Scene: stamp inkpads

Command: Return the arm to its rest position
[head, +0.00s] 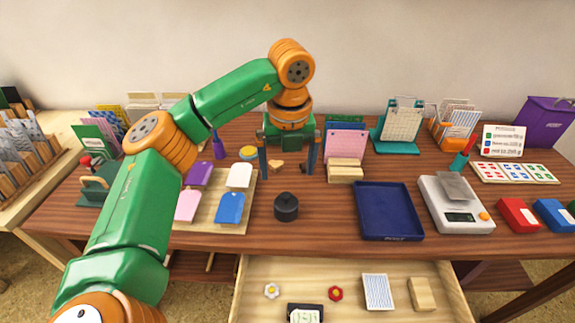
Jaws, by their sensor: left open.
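My left arm (150,200) comes in from the lower left of the head view, rises over the table's left side and bends down at the back. My left gripper (287,170) points down over the back middle of the table, with its two fingers spread apart. Small tan pieces (277,164) show between and behind the fingers, and nothing appears held. A dark round knobbed object (286,207) stands on the table just in front of the gripper. My right gripper is not in view.
A wooden board with coloured tags (230,207) lies left of the gripper. A blue tray (388,211), a scale (456,206) and a red inkpad (517,215) are to the right. An open drawer (345,270) extends at the front. Card holders line the back.

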